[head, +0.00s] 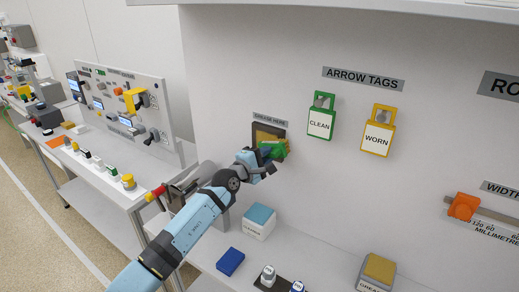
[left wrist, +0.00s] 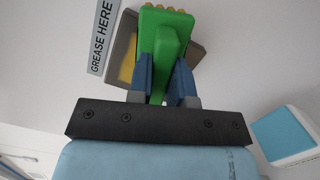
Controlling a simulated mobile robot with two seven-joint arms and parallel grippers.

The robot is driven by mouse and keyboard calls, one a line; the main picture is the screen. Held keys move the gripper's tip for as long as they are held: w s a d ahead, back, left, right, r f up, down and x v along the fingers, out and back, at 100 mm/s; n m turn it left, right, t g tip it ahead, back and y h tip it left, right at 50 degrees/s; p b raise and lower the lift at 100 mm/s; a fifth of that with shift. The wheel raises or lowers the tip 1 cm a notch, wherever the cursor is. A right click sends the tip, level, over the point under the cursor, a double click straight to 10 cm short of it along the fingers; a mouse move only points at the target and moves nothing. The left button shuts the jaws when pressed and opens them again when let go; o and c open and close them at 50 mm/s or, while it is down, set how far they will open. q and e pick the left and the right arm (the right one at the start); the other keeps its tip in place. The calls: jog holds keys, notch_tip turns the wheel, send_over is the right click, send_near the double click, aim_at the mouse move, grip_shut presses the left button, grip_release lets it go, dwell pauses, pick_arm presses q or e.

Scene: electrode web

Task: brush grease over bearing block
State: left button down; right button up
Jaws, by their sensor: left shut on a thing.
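The bearing block is a dark brown block (head: 258,128) with a yellowish face on the white wall, under the "GREASE HERE" sign (head: 269,119). It also shows in the left wrist view (left wrist: 198,50), behind the brush. My left gripper (head: 264,156) is shut on a green brush (head: 278,150), right in front of the block's lower part. In the left wrist view, the green brush (left wrist: 166,38) stands between the two blue fingers (left wrist: 163,84), with yellow tips at its far end. Whether the tips touch the block is unclear. My right gripper is not in view.
Below stand a white box with a blue top (head: 260,214), a blue block (head: 230,262) and a box with a yellow top (head: 379,269). A green "CLEAN" tag (head: 320,122) and a yellow "WORN" tag (head: 376,140) hang right of the block. The wall between is clear.

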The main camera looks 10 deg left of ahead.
pick_arm(q)
jog(key=shift+f, duration=0.1)
jog(key=shift+w+a+f+b, duration=0.1)
jog(key=shift+w+a+b, duration=0.25)
jog(key=shift+a+b, duration=0.5)
jog(key=shift+w+a+b, duration=0.25)
jog(key=shift+a+b, duration=0.35)
jog(key=shift+a, duration=0.15)
jog(key=a+b, duration=0.1)
jog(key=w+a+b, duration=0.1)
jog(key=a, duration=0.1)
jog(key=a+b, duration=0.1)
jog(key=shift+w+a+b, duration=0.2)
jog(key=shift+w+b, duration=0.05)
jog(key=shift+b, duration=0.15)
